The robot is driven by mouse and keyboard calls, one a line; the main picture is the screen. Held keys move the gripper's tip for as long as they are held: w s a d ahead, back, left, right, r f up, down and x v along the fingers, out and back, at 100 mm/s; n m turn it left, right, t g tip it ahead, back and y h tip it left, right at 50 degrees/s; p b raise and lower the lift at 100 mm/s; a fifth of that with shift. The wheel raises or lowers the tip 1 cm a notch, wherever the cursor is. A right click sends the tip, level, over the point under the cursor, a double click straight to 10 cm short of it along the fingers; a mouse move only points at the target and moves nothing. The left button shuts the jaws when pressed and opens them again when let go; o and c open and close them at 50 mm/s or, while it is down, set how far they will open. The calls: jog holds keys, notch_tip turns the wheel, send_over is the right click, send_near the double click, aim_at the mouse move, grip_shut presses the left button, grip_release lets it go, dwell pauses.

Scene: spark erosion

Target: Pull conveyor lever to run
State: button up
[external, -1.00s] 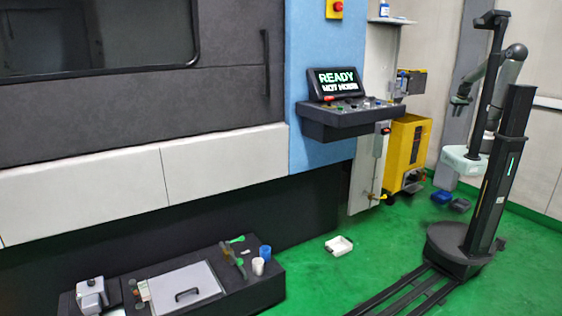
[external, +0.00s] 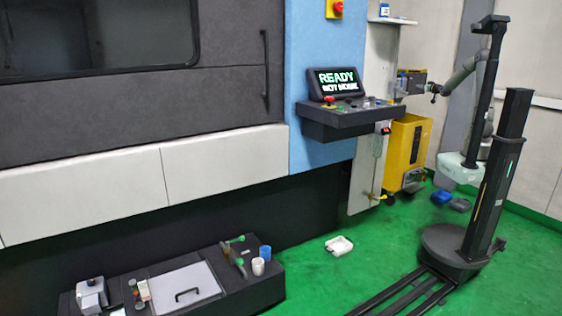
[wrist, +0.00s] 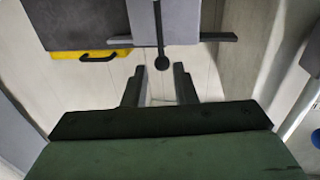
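In the wrist view a black lever (wrist: 158,35) with a round knob (wrist: 162,63) hangs in front of a light grey plate. My gripper (wrist: 158,75) is open, with the knob just beyond its fingertips and roughly centred between them. I cannot tell whether any finger touches it. In the external view my gripper (external: 437,91) is at the right side of the dark grey box (external: 412,82), above the yellow cabinet (external: 405,147). The lever is too small there to make out surely.
A yellow strip with a black handle (wrist: 97,58) lies left of the lever in the wrist view. A control desk (external: 350,118) with a screen reading "READY" stands to the left of the box.

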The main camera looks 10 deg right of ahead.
jog(key=p, duration=0.3)
send_over(407, 92)
jog(key=shift+w+d, duration=0.1)
jog(key=shift+w, duration=0.2)
grip_shut()
